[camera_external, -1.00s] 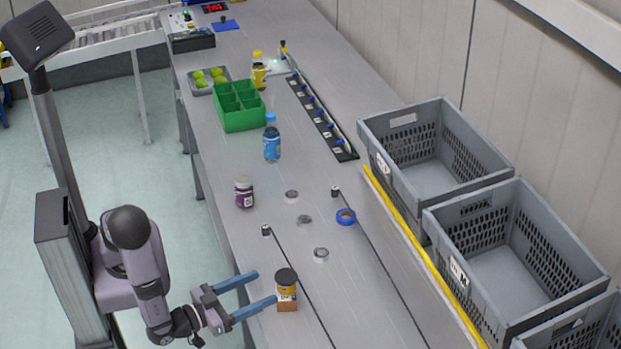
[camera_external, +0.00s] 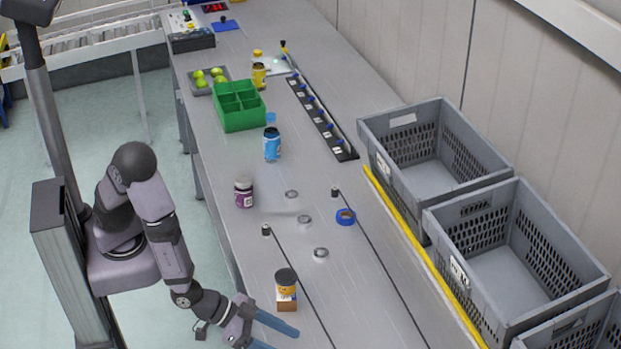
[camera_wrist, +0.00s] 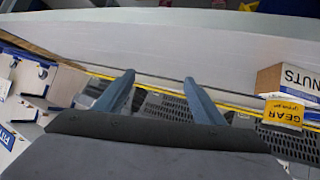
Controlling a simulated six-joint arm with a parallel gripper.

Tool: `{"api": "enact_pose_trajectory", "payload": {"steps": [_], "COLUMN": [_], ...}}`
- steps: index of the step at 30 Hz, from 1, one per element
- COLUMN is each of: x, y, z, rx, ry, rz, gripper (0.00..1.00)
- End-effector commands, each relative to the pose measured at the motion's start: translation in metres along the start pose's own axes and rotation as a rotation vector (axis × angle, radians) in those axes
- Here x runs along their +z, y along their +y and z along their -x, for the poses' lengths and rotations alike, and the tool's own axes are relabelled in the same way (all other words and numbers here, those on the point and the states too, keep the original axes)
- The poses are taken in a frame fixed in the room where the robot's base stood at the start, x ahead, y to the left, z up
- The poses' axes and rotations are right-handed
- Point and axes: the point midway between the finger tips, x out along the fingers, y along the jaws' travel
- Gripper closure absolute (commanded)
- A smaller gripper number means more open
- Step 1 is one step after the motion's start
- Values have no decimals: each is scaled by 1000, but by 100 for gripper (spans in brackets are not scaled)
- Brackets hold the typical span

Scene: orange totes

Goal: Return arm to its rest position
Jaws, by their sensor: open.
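My gripper (camera_external: 284,342) is at the bottom of the external view, low beside the workbench's near-left edge. Its two blue fingers are spread with nothing between them, and one is partly cut off by the frame. In the wrist view, the fingers (camera_wrist: 160,82) are apart and empty. My arm bends down from its base at the left.
The workbench (camera_external: 232,165) carries a purple jar (camera_external: 243,192), a blue bottle (camera_external: 272,144), a green divided bin (camera_external: 239,104) and blue tape (camera_external: 345,217). Grey crates (camera_external: 432,212) line the right. The wrist view shows a NUTS box (camera_wrist: 290,82) and a yellow GEAR label (camera_wrist: 284,112).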

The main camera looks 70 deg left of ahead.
Motion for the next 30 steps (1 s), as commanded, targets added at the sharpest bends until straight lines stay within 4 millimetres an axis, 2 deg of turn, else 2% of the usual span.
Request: {"api": "enact_pose_trajectory", "payload": {"steps": [1, 5, 8, 14, 18, 24, 27, 30], "x": [-13, -13, -10, 8, 30, 68, 78, 83], "y": [-2, -27, -64, -143, -192, -256, -276, -288], "z": [5, 17, 34, 87, 132, 174, 187, 196], "rx": [24, 55, 44, 15, -7, -152, -233, -289], "ry": [-64, -245, -385, -646, -800, -914, -931, -938], "rz": [-27, -127, -186, -211, -138, 81, 168, 226], "gripper": [37, 37, 37, 37, 37, 37, 37, 37]}}
